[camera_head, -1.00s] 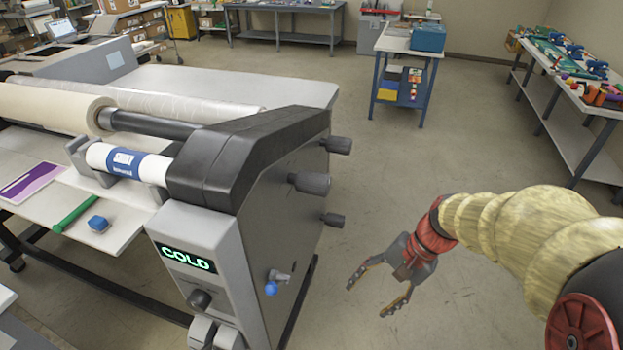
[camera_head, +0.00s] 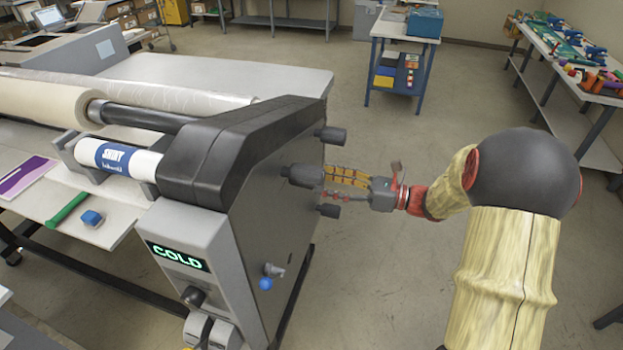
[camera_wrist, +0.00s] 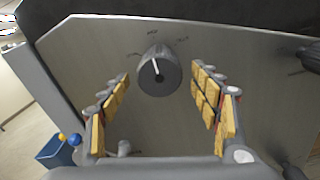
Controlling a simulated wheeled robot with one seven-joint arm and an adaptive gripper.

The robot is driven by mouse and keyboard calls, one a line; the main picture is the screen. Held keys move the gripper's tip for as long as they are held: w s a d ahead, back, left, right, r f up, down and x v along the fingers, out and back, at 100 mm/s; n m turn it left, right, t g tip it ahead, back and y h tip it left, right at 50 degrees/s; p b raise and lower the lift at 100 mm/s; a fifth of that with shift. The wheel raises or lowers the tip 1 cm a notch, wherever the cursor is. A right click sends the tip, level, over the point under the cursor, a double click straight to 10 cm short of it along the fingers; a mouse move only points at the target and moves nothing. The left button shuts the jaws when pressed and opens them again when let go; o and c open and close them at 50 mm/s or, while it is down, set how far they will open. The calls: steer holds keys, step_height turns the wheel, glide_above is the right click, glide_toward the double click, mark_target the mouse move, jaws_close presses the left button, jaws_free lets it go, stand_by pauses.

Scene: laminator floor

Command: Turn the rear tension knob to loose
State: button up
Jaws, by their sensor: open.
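Three dark knobs stick out of the laminator's grey side panel (camera_wrist: 60,60): an upper one (camera_head: 331,135), a larger middle one (camera_head: 303,175) and a lower one (camera_head: 329,210). No readable label shows which is the rear tension knob. My gripper (camera_head: 326,183) is open at the middle knob. In the wrist view this knob (camera_wrist: 158,72) sits between and beyond the two spread fingers (camera_wrist: 160,95), with a visible gap on each side. Its white pointer line points up and slightly left, among small marks too blurred to read. Two other knobs (camera_wrist: 311,56) (camera_wrist: 293,172) show at the right edge.
A blue-tipped fitting (camera_head: 266,283) sticks out low on the panel. The front display (camera_head: 178,256) reads COLD. Open floor lies right of the laminator, with a small cart (camera_head: 403,55) behind and a bench (camera_head: 575,85) at the far right.

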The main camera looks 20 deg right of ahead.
mark_target(312, 179)
steer(key=shift+x, duration=2.3)
steer(key=c, duration=1.1)
steer(key=shift+c, duration=0.3)
